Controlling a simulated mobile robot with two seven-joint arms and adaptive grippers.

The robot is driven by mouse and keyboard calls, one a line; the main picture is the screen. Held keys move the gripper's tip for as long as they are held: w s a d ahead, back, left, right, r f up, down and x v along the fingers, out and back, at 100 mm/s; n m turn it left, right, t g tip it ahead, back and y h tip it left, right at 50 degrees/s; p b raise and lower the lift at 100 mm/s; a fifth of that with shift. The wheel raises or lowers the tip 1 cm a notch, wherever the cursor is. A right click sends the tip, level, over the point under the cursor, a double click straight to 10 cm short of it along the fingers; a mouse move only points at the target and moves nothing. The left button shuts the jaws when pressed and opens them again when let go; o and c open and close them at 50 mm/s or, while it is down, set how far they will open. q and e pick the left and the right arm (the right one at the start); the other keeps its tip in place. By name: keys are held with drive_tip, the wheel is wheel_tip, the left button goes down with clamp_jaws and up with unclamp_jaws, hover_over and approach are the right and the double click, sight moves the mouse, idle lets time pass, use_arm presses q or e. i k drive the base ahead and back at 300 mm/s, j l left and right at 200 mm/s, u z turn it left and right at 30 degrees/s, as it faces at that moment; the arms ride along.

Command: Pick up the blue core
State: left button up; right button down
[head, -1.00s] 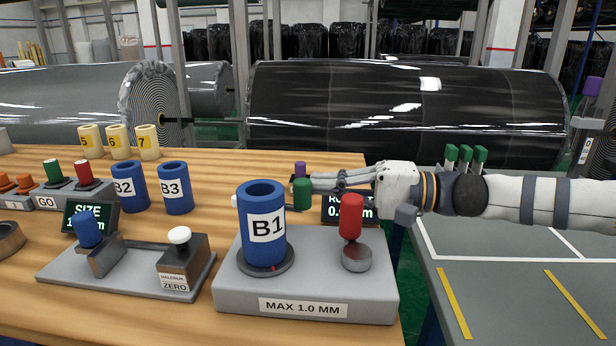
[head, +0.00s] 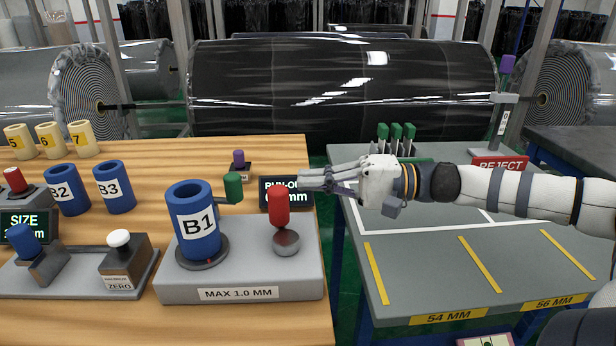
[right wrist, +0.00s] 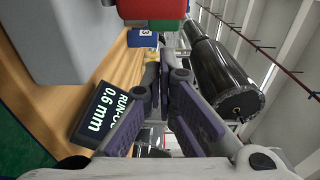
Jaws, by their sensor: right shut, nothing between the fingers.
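The blue core B1 (head: 197,242) stands upright on a dark round seat on the grey gauge block (head: 240,276). Blue cores B2 (head: 67,189) and B3 (head: 114,187) stand on the wooden bench behind it, to the left. My right gripper (head: 308,182) is shut and empty, right of B1 and apart from it, near the bench's right edge behind the red handle (head: 279,207). In the right wrist view its fingers (right wrist: 166,72) are together, with a small blue core (right wrist: 142,40) beyond them. My left gripper is not in view.
The run-out display (right wrist: 104,112) stands beside my right gripper. A green knob (head: 233,188) is behind B1. The sizing block (head: 75,275) is to its left. A grey table (head: 440,270) with yellow lines lies right of the bench, across a gap.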

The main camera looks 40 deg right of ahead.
sight(190, 203)
drive_tip(key=k, duration=1)
